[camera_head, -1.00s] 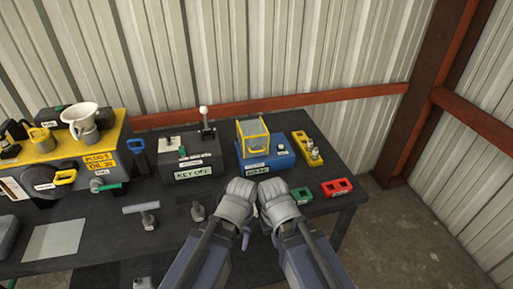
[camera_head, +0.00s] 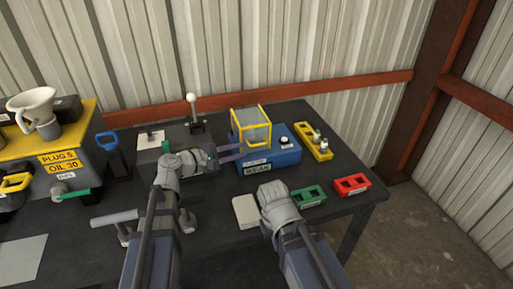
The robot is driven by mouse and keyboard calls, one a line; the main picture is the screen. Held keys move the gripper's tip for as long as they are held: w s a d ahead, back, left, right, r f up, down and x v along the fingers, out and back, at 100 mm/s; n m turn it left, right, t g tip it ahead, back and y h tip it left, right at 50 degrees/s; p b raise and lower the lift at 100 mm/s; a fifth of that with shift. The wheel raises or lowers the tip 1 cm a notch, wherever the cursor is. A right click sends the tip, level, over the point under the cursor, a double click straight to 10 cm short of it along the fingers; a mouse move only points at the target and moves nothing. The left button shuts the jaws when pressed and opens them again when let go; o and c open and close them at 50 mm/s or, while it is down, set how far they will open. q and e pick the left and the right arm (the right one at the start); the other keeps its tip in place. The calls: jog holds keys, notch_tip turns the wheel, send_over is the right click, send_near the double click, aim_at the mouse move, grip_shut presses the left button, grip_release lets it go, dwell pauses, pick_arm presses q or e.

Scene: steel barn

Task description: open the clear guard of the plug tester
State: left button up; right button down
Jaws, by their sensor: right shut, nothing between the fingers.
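The plug tester (camera_head: 270,157) is a blue box on the dark bench, with labels on its front and a dark-and-white knob on top. My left gripper (camera_head: 232,153) lies just left of the tester, below the guard. Its two fingers point right, apart, with nothing seen between them; whether they touch the box is unclear. My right gripper (camera_head: 273,192) is shut and empty in front of the tester, its fingertips mostly hidden by its own body.
A yellow rack (camera_head: 314,143) with plugs stands right of the tester. A green block (camera_head: 308,196) and a red block (camera_head: 352,185) lie at the front right. A pale flat piece (camera_head: 245,211) lies beside my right gripper. A white-knobbed lever (camera_head: 192,108) rises behind my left arm.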

aim_at(257, 145)
pick_arm(q)
jog(key=shift+b+x, duration=0.8)
jog(key=shift+x, duration=3.1)
jog(key=shift+r, duration=0.2)
grip_shut()
